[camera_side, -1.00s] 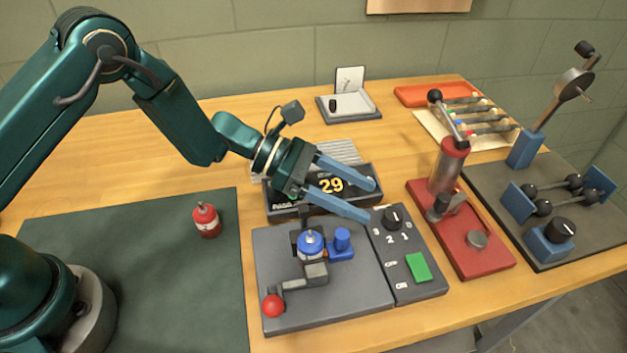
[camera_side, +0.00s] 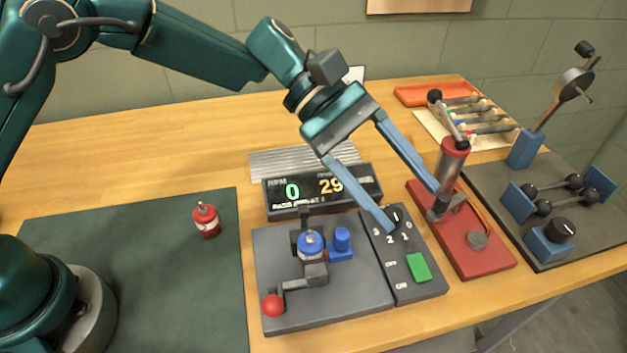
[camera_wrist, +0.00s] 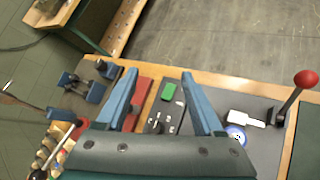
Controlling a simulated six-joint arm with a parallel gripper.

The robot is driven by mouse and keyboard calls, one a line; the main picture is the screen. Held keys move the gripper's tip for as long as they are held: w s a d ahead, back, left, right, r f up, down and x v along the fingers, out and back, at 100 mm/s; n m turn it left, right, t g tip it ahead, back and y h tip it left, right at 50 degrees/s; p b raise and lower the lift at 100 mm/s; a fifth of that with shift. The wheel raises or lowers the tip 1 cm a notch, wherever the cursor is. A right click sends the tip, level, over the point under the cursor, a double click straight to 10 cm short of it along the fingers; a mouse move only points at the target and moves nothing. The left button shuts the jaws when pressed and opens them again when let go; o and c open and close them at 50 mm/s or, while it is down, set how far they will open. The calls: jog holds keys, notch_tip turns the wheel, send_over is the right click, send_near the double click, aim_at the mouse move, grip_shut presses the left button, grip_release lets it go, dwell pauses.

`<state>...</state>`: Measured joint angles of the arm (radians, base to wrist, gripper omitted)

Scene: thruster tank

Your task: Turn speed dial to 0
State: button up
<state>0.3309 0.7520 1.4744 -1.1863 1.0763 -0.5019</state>
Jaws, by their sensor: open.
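The speed dial (camera_side: 396,215) is a small black knob with a white pointer line, at the top of a grey control panel (camera_side: 418,292) marked 0, 1, 2 and 3. One blue fingertip partly covers it in the side view, so its setting is hard to read. My gripper (camera_side: 412,209) is open, its two long blue fingers angled down over the dial area, one tip beside the dial and the other out toward the red pump. In the wrist view the dial (camera_wrist: 157,125) shows between the fingers of my gripper (camera_wrist: 159,74). I cannot tell whether a finger touches it.
A green switch (camera_side: 418,267) sits lower on the panel. The display (camera_side: 322,190) shows 0 and 29. A red-based pump (camera_side: 460,230) stands close on the right. A blue thruster rig (camera_side: 312,245) is on the left. A red canister (camera_side: 206,220) stands on the dark green mat.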

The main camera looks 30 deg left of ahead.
notch_tip(320, 180, down, 2)
jog(key=s+m+y, duration=0.2)
jog(key=m+y, duration=0.3)
jog(key=m, duration=0.4)
jog(key=m+t+y, duration=0.5)
jog(key=t, duration=0.1)
send_near(394, 213)
jog(key=shift+x, duration=4.25)
grip_shut()
